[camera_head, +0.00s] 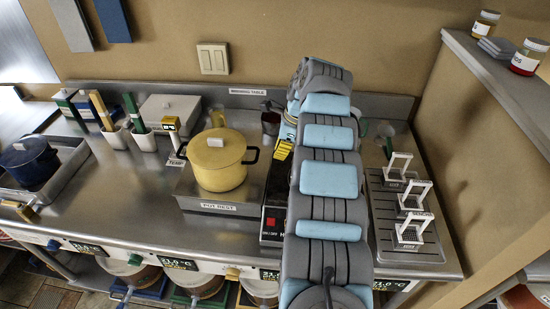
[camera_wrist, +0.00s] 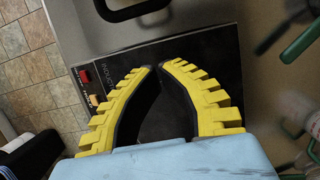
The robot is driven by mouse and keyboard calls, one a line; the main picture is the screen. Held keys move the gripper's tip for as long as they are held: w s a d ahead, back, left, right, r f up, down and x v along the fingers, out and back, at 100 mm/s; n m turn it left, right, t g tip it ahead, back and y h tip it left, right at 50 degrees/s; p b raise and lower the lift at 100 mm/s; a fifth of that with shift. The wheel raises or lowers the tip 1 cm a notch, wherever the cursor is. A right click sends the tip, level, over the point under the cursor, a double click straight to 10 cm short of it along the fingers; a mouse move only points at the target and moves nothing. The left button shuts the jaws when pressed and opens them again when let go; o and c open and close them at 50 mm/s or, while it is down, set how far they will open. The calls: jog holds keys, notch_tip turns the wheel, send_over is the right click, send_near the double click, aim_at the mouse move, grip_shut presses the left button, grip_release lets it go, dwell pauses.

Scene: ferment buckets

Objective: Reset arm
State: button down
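My arm reaches across the middle of the counter in the head view. My gripper (camera_wrist: 158,68) shows in the wrist view as two yellow toothed fingers with black inner faces. Its fingers curve toward each other, and a narrow gap shows between the tips with nothing held in it. It hangs over the black induction cooktop (camera_wrist: 200,60). In the head view the cooktop's front (camera_head: 272,225), with a red switch, shows beside my arm. My arm hides much of the cooktop and the counter behind it.
A yellow lidded pot (camera_head: 219,172) stands on the pot rest (camera_head: 190,195) left of my arm. A blue pot (camera_head: 28,165) sits far left. A rack with several white-handled items (camera_head: 400,253) is at right. Jars (camera_head: 528,58) stand on the right shelf. Open counter lies at left (camera_head: 110,190).

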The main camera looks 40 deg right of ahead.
jog(key=p+v, duration=0.3)
jog(key=v, duration=0.4)
jog(key=shift+r, duration=0.25)
jog(key=shift+d+f, duration=0.1)
jog(key=shift+d, duration=0.05)
